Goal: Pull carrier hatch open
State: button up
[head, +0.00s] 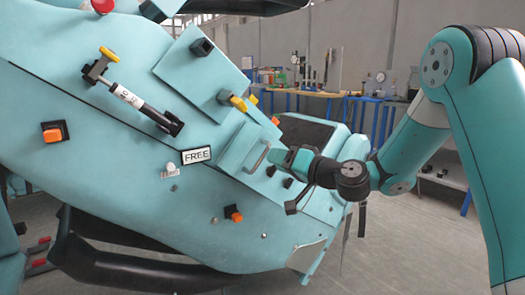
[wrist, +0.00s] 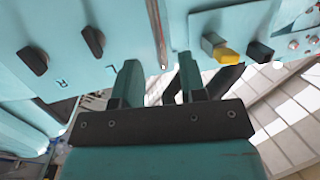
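The carrier hatch (head: 236,148) is a teal panel on the side of the large tilted teal car, and it looks closed. A thin grey metal handle (head: 261,158) stands on its right part. The handle also shows in the wrist view as a narrow upright bar (wrist: 158,32). My gripper (head: 275,158) is just right of the handle in the head view. In the wrist view my gripper (wrist: 160,78) has its two teal fingers apart, with the handle beyond the gap between them. Whether a finger touches the handle cannot be told.
A "FREE" label (head: 197,155) sits left of the hatch. Yellow knobs (head: 239,103), black knobs (wrist: 93,41) and orange buttons (head: 233,213) stick out around it. A workbench (head: 330,94) stands behind. The floor at the lower right is open.

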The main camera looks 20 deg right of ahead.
aim_at(263, 153)
jog(key=p+x, duration=0.1)
jog(key=x, duration=0.4)
jog(key=shift+w+a, duration=0.2)
jog(key=shift+w, duration=0.05)
grip_shut()
